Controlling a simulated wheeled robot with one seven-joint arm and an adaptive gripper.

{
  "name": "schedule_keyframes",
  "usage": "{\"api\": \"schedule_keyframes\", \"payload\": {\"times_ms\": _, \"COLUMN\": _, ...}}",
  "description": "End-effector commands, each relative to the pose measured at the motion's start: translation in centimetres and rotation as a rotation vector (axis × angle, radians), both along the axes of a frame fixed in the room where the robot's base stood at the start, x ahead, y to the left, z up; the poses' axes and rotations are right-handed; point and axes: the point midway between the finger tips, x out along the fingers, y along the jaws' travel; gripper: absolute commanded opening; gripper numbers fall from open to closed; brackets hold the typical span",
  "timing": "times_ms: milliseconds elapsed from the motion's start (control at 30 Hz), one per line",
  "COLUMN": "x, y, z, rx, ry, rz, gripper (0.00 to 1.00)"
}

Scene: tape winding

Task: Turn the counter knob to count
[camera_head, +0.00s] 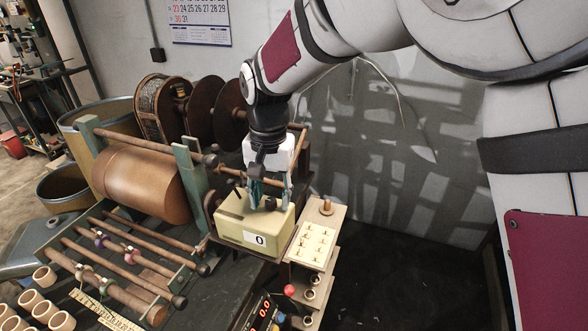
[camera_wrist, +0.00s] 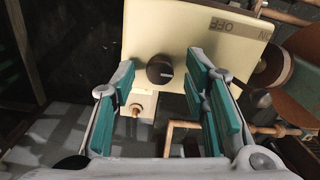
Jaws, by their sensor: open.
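The counter (camera_head: 237,229) is a cream box on the bench, and its front display reads 0. Its dark round knob (camera_head: 270,204) is on top. In the wrist view the knob (camera_wrist: 160,70) stands on the cream face, beside a label strip with OFF and a partly cut-off word. My gripper (camera_head: 269,195) is directly above the counter, pointing down. Its teal-padded fingers are open, with the knob lined up between the tips and a gap on each side. I cannot tell how far down the knob the tips reach.
A large brown roller (camera_head: 140,184) and thin rods lie left of the counter. A pale panel with small pegs (camera_head: 312,245) stands close on the right, with a red ball-topped lever (camera_head: 290,290) below. Dark reels (camera_head: 205,105) stand behind. The floor at right is clear.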

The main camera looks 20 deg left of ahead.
Motion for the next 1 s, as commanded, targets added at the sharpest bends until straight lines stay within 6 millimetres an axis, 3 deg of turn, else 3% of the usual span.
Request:
{"api": "schedule_keyframes", "payload": {"times_ms": 267, "x": 0.02, "y": 0.01, "z": -0.15, "rx": 0.0, "ry": 0.0, "rz": 0.0, "gripper": 0.41}}
{"api": "schedule_keyframes", "payload": {"times_ms": 467, "x": 0.01, "y": -0.01, "z": -0.13, "rx": 0.0, "ry": 0.0, "rz": 0.0, "gripper": 0.0}}
{"api": "schedule_keyframes", "payload": {"times_ms": 1000, "x": 0.1, "y": -0.02, "z": -0.17, "rx": 0.001, "ry": -0.001, "rz": 0.112, "gripper": 0.0}}
